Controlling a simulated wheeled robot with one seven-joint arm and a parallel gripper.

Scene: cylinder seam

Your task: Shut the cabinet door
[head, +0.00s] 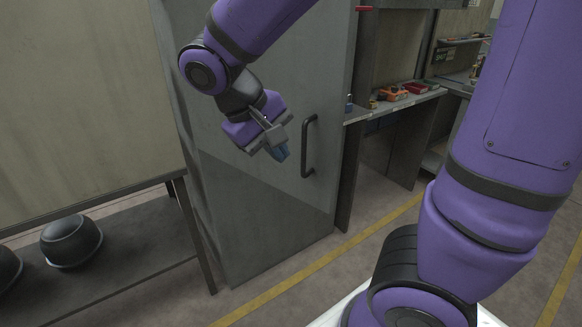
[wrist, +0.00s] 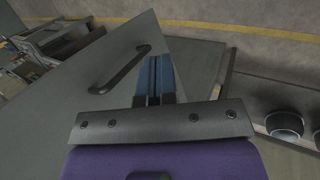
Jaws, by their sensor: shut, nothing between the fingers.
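The cabinet door (head: 262,190) is a tall, flat grey panel in the middle of the head view. Its dark bar handle (head: 309,147) is upright near the right edge. The handle (wrist: 120,68) also shows in the wrist view, left of the fingers, with the door (wrist: 75,100) around it. My gripper (head: 281,152) is shut and empty, with blue fingertips in front of the door, just left of the handle. The fingers (wrist: 154,78) also show in the wrist view. I cannot tell whether they touch the door, or how far it stands from the cabinet frame.
A workbench (head: 395,103) with small coloured items stands behind at the right. Floor with a yellow line (head: 300,277) is clear in front.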

